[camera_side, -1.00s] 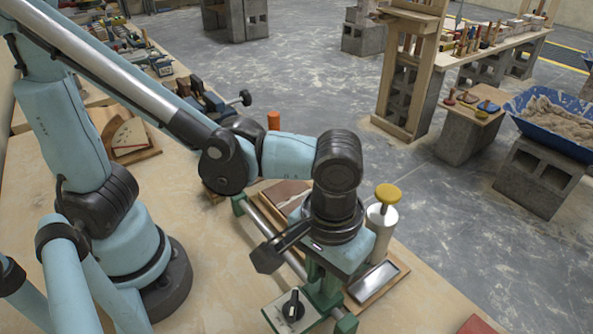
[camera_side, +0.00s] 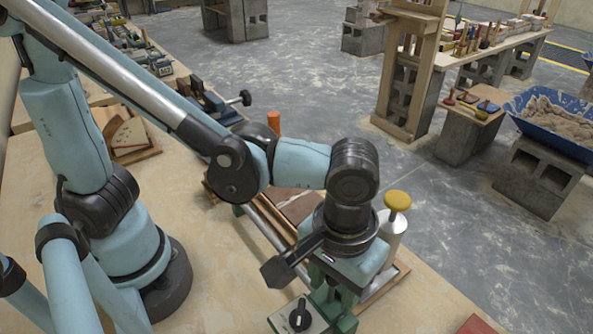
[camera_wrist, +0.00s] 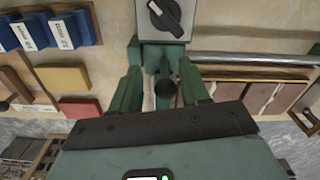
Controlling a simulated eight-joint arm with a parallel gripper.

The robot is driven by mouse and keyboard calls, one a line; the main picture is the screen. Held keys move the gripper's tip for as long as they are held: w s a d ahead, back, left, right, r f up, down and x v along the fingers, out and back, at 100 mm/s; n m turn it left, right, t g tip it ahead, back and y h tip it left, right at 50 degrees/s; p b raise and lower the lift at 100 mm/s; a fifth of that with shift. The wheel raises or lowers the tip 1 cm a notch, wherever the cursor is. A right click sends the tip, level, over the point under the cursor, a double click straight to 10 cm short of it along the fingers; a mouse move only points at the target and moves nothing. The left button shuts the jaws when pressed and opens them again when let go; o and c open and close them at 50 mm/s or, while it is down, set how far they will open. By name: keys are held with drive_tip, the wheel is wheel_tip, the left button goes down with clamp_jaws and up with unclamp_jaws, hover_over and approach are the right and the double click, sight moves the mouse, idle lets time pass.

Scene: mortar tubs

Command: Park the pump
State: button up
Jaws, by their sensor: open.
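A white cylinder with a yellow cap (camera_side: 397,200), which looks like the pump, stands upright just right of my gripper in the side view. A pale box with a black dial (camera_side: 299,315) sits at the near end of the metal rail (camera_side: 262,232); the box also shows at the top of the wrist view (camera_wrist: 150,25). My gripper (camera_wrist: 160,92) is open, its green fingers either side of a dark-tipped post (camera_wrist: 165,92). I cannot tell if they touch it. In the side view my wrist hides most of the carriage area below.
A tray (camera_side: 401,270) lies beside the rail's right side. Blue labelled blocks (camera_wrist: 62,30), a yellow block (camera_wrist: 62,77) and a red block (camera_wrist: 80,107) lie left in the wrist view. A clamp (camera_side: 225,105) stands further back.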

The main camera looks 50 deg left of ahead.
wheel_tip(320, 180, up, 12)
idle(0.6)
drive_tip(key=w+a+f+t, duration=0.2)
drive_tip(key=a, duration=0.5)
drive_tip(key=w+a+f+m+t, duration=0.1)
drive_tip(key=w+a+f+t, duration=0.1)
drive_tip(key=a, duration=0.6)
drive_tip(key=w+a+f+m+t, duration=0.1)
drive_tip(key=w+a+t, duration=0.2)
drive_tip(key=a, duration=0.5)
drive_tip(key=shift+f, duration=0.4)
